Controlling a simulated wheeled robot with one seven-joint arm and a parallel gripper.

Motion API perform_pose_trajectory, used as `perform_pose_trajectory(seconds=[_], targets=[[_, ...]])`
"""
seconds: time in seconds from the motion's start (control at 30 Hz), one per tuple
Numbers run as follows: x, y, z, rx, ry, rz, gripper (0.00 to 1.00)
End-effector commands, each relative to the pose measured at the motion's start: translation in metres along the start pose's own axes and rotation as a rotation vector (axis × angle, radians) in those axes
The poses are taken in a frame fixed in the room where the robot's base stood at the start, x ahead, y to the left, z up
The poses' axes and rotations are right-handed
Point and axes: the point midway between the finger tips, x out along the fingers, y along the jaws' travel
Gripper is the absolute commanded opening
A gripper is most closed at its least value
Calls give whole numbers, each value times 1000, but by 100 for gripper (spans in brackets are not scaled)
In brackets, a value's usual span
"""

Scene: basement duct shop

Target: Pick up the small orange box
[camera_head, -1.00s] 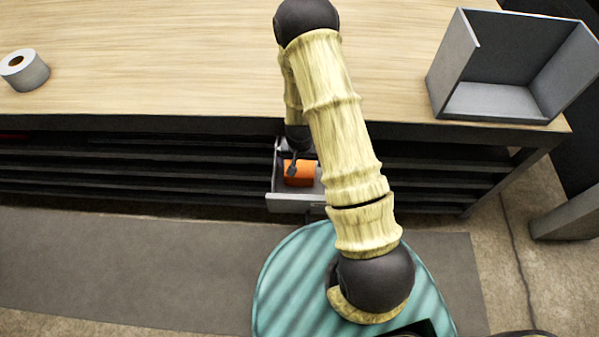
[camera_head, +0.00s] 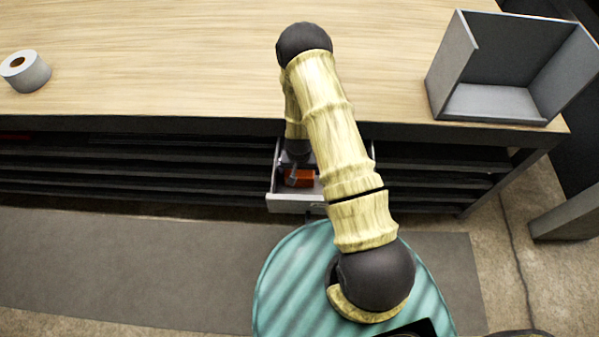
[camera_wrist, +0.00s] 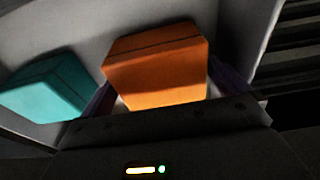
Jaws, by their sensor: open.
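The small orange box (camera_head: 301,180) lies in a pulled-out light grey drawer (camera_head: 290,205) under the workbench, partly hidden by my arm. In the wrist view the orange box (camera_wrist: 158,62) fills the middle, with a dark seam across its top. My gripper (camera_wrist: 165,92) is open, with one finger at each side of the box's near end. I cannot tell whether the fingers touch it. In the head view my gripper (camera_head: 296,168) is down inside the drawer and mostly hidden.
A teal box (camera_wrist: 48,86) lies left of the orange box in the drawer. The drawer walls stand close around. The wooden bench top (camera_head: 170,60) overhangs behind, bearing a white roll (camera_head: 25,71) and an open grey bin (camera_head: 495,100). Dark shelves flank the drawer.

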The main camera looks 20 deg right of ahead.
Motion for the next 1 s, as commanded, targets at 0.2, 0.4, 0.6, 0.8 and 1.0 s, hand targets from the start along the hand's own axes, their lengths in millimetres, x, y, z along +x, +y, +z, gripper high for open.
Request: perform_pose_trajectory(seconds=[0.2, 0.4, 0.6, 0.8, 1.0], targets=[[5, 0, 0, 0, 1, -1, 100], [5, 0, 0, -1, 1, -1, 100], [5, 0, 0, -1, 1, -1, 100], [5, 0, 0, -1, 1, -1, 63], [4, 0, 0, -1, 1, -1, 63]])
